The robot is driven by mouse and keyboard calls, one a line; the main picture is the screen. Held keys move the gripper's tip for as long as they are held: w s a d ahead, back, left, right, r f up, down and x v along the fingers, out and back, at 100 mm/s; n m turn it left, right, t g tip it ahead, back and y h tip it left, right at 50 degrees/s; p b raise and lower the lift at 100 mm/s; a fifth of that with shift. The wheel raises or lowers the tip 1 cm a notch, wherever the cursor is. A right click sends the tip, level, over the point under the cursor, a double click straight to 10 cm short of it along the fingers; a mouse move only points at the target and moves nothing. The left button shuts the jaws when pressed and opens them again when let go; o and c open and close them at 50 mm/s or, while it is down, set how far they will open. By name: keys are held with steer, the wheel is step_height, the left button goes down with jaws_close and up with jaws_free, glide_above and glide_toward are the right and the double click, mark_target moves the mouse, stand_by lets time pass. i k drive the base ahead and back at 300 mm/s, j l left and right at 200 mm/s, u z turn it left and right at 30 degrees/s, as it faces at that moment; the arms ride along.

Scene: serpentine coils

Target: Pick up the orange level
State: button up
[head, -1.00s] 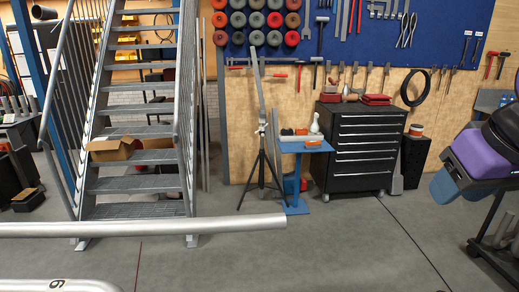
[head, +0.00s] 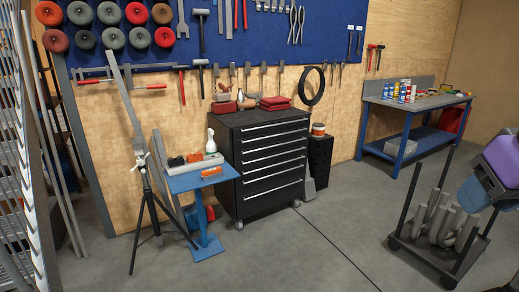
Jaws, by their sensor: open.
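A small orange block-shaped thing (head: 212,172), which looks like the orange level, lies near the front of a small blue stand table (head: 187,183). Just behind it is a long pale grey piece (head: 192,166) with a smaller orange item (head: 194,157) and a dark item by it. A white spray bottle (head: 211,141) stands at the back of the same table. My arm shows only as purple and blue parts at the right edge, far from the table. My gripper's fingers are not in view.
A black drawer cabinet (head: 262,172) stands right of the blue table. A dark tripod (head: 148,205) stands close on its left. A cart with grey pipes (head: 446,222) is at the right. A blue workbench (head: 412,122) is behind it. The floor in front is clear.

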mark_target(215, 172)
steer(key=i+z, duration=0.4)
steer(key=i, duration=0.5)
steer(key=i+u, duration=0.4)
steer(key=i, duration=0.3)
steer(key=i+l+u, duration=0.2)
steer(key=i+u, duration=0.2)
steer(key=i, duration=0.35)
steer(key=i+u, duration=0.25)
steer(key=i, duration=0.2)
steer(key=i+u, duration=0.2)
steer(key=i, duration=0.25)
steer(key=i+l+u, duration=0.25)
steer(key=i, duration=0.2)
